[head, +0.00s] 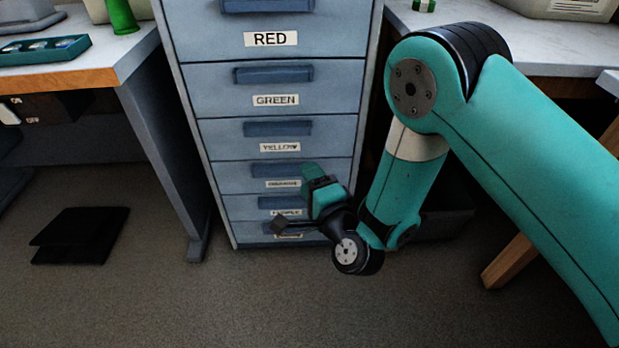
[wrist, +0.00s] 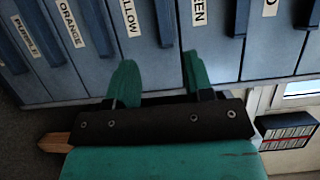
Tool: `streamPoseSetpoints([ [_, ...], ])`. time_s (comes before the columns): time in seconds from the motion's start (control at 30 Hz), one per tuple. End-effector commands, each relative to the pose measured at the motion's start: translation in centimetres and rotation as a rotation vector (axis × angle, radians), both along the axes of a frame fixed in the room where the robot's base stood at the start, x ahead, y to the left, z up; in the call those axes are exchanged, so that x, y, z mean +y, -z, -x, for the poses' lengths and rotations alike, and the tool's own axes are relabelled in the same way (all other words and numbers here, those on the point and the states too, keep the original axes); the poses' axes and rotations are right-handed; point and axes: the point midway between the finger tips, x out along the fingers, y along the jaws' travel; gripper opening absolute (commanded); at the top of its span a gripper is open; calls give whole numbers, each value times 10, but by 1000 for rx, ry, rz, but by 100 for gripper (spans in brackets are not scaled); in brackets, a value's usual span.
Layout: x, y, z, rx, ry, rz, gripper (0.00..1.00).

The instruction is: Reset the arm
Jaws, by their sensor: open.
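My gripper (wrist: 158,80) shows in the wrist view with its two green fingers spread apart and nothing between them. In the head view my teal arm comes in from the right, bends down, and ends with the gripper low in front of the drawer cabinet. The blue-grey drawer cabinet (head: 220,88) stands behind it, its drawers closed. Labels read RED, GREEN and YELLOW from the top; lower labels are partly hidden by my gripper. The wrist view shows the cabinet (wrist: 225,62) turned sideways, with PURPLE and ORANGE labels too.
A left table (head: 120,58) holds a teal tray (head: 45,50) and a green object (head: 121,16). A right table (head: 540,45) stands behind my arm. A black flat object (head: 80,235) lies on the floor at left. The floor in front is mostly clear.

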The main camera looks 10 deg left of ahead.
Motion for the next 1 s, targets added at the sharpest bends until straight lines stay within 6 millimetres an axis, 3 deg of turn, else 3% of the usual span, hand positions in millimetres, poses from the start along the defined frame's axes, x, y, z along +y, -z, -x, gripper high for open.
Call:
streamPoseSetpoints([
  [0.27, 3, -6, -1, -2, -17, 11, 47],
  [0.37, 11, -26, -4, -7, -82, 65, 47],
  [0.57, 17, -99, 5, -40, -356, 328, 47],
  [0.77, -19, -154, 47, -71, -644, 682, 47],
  [1.0, -101, -187, 124, -41, -939, 1068, 47],
])
